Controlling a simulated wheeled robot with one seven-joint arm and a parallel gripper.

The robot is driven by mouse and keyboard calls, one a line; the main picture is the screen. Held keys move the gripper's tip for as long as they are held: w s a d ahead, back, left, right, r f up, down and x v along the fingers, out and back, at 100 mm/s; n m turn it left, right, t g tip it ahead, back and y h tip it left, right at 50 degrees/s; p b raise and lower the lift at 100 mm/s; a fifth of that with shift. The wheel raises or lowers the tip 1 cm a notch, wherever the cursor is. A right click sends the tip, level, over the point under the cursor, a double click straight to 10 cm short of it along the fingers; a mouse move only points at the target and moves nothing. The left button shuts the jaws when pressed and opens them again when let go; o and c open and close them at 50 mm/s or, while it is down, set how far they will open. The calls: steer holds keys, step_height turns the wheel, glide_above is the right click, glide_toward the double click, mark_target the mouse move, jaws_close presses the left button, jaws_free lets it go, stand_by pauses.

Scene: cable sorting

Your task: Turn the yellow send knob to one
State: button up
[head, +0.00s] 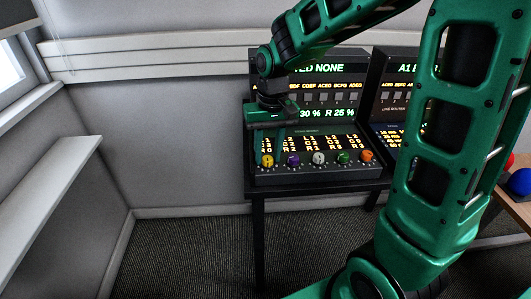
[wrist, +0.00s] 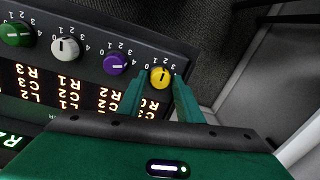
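The yellow knob (head: 267,160) is at the left end of the row of knobs on the panel's front in the head view. In the wrist view the yellow knob (wrist: 160,77) lies between the tips of my two green fingers. My gripper (wrist: 159,84) is open, with a finger on either side of the knob and a small gap showing. Contact is not clear. Numbers ring the knob, but its pointer is too small to read surely. In the head view my gripper (head: 266,146) reaches down over the panel's left end.
A purple knob (wrist: 114,64) sits beside the yellow one, then a white knob (wrist: 65,48) and a green knob (wrist: 17,33). An orange knob (head: 366,156) ends the row. Lit screens (head: 322,70) stand behind. Floor left of the table is clear.

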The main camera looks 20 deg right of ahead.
steer(key=c, duration=0.8)
steer(key=shift+o, duration=0.2)
steer(key=shift+n, duration=0.3)
steer(key=n, duration=0.3)
steer(key=shift+n, duration=1.6)
steer(key=o, duration=0.8)
steer(key=shift+c, duration=0.2)
